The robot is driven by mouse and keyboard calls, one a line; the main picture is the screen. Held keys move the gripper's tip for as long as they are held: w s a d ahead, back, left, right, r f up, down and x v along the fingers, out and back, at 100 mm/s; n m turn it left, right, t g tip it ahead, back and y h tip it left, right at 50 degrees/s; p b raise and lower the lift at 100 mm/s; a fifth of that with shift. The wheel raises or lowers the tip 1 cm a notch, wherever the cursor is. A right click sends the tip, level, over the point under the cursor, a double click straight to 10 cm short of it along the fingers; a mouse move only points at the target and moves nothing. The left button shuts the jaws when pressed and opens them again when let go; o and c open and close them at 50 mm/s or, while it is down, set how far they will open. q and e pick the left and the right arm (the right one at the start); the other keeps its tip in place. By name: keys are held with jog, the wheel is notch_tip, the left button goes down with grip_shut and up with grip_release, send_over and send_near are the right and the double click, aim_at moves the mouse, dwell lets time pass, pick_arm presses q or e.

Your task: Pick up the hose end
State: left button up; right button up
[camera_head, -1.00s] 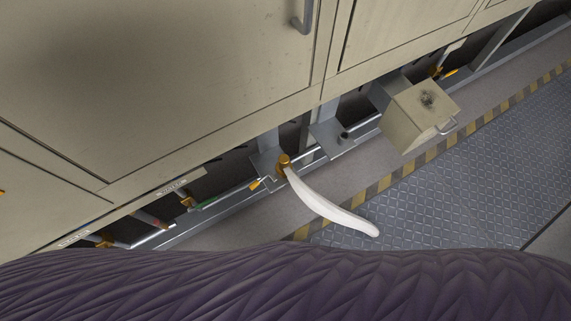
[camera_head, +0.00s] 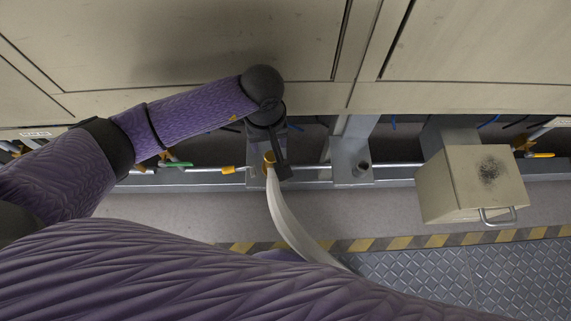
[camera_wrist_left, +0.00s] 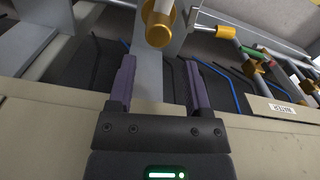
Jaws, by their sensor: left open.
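The white hose (camera_head: 284,215) hangs from a brass fitting (camera_head: 269,160) at the pipe under the cabinet. It curves down to the right, and its lower end is hidden behind my body in the head view. My left gripper (camera_head: 279,160) reaches down beside the brass fitting. In the left wrist view, the brass fitting (camera_wrist_left: 158,30) and a short white piece of hose lie just beyond the fingertips. My left gripper (camera_wrist_left: 160,72) is open there, with nothing between its two fingers. My right gripper is in neither view.
The beige cabinet (camera_head: 200,50) overhangs the pipes. A beige box with a handle (camera_head: 455,185) stands at the right. A grey support post (camera_head: 350,145) is right of the fitting. Striped floor edging (camera_head: 420,241) and metal plating (camera_head: 430,275) lie in front, clear.

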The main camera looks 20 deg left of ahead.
aim_at(272, 162)
pick_arm(q)
notch_tip(272, 162, down, 10)
jog(key=b, duration=0.6)
jog(key=shift+d, duration=0.1)
jog(key=shift+r, duration=0.2)
jog(key=shift+c, duration=0.5)
grip_shut()
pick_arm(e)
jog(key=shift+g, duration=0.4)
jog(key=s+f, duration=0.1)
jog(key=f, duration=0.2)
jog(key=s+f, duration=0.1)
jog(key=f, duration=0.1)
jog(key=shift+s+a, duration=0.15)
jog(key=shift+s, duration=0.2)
